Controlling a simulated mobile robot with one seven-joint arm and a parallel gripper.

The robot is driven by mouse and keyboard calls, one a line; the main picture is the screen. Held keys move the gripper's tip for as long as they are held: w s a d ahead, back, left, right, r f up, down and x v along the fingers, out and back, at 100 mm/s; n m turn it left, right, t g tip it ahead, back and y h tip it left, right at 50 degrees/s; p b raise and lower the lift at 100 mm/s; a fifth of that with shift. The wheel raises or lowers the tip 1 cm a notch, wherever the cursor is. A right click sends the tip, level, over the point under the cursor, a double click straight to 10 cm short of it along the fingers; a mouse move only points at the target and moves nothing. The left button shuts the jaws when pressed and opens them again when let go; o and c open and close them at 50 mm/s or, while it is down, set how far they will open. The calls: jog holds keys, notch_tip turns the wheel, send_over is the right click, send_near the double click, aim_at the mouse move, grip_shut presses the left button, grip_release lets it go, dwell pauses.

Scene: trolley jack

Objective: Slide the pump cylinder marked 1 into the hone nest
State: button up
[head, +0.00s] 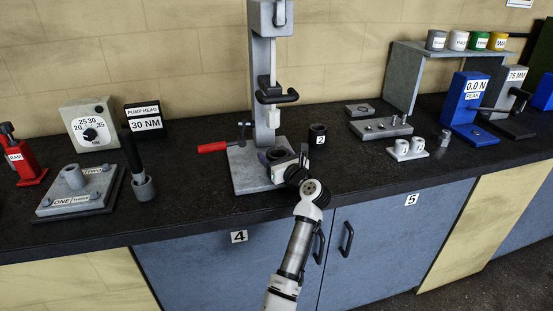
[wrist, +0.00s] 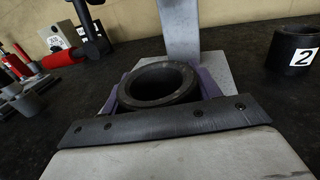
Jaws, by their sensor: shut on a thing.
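My gripper (head: 284,162) is shut on a dark hollow cylinder (wrist: 158,84), which stands upright with its open top showing in the wrist view. Purple-grey fingers flank it. In the head view the cylinder (head: 275,154) is over the grey base of the upright stand (head: 264,95). No number shows on it, as its near side is hidden by my gripper. The hone nest cannot be made out apart from the stand, and I cannot tell whether the cylinder touches the base. Another dark cylinder, marked 2 (head: 317,134), stands on the bench to the right; it also shows in the wrist view (wrist: 293,47).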

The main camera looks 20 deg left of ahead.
jog(key=shift+w+a+f+b, duration=0.1)
jog(key=shift+w+a+b, duration=0.1)
jog(key=shift+w+a, duration=0.45)
jog(key=shift+w+a+f+b, duration=0.15)
jog(key=shift+w+a, duration=0.2)
jog(key=shift+w, duration=0.45)
jog(key=shift+w+a+r+b, duration=0.1)
jog(key=shift+w+a+b, duration=0.1)
jog(key=shift+w+a, duration=0.45)
jog(key=shift+w+d, duration=0.1)
jog(key=shift+d, duration=0.05)
